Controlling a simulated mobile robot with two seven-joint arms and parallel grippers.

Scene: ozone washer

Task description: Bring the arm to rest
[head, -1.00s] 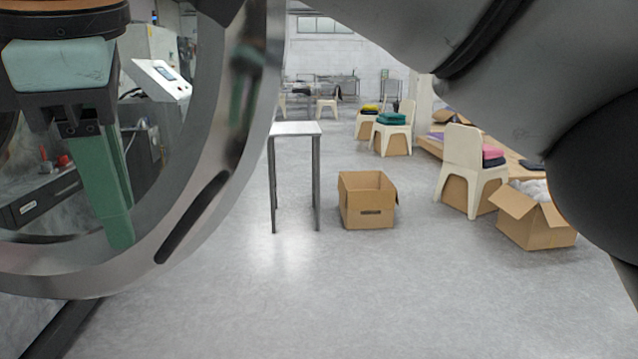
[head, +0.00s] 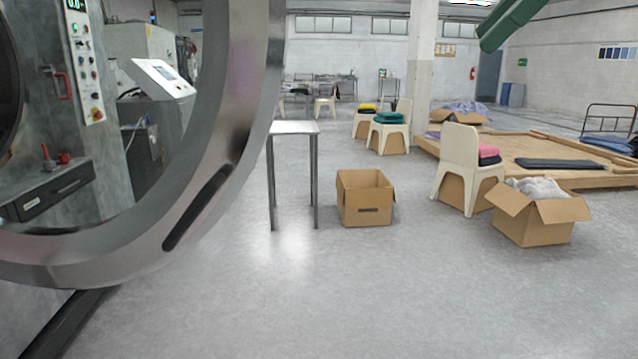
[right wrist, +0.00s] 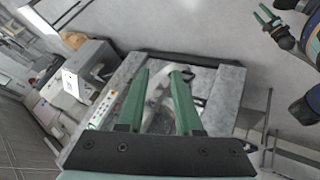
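My right gripper (head: 484,36) shows only as green fingers at the top right edge of the head view, high above the floor. In the right wrist view its two green fingers (right wrist: 158,73) stand apart with nothing held between them. The grey washer (right wrist: 228,95) lies beyond the fingertips, with clear distance between. My left gripper (right wrist: 262,12) shows small at the top right of the right wrist view, its two green fingers apart and empty. It is not in the head view.
The washer's round metal door ring (head: 215,165) fills the left of the head view. A small table (head: 294,128), an empty cardboard box (head: 366,205), a filled box (head: 535,225), chairs (head: 462,150) and a low wooden platform (head: 550,150) stand farther off. The floor between is open.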

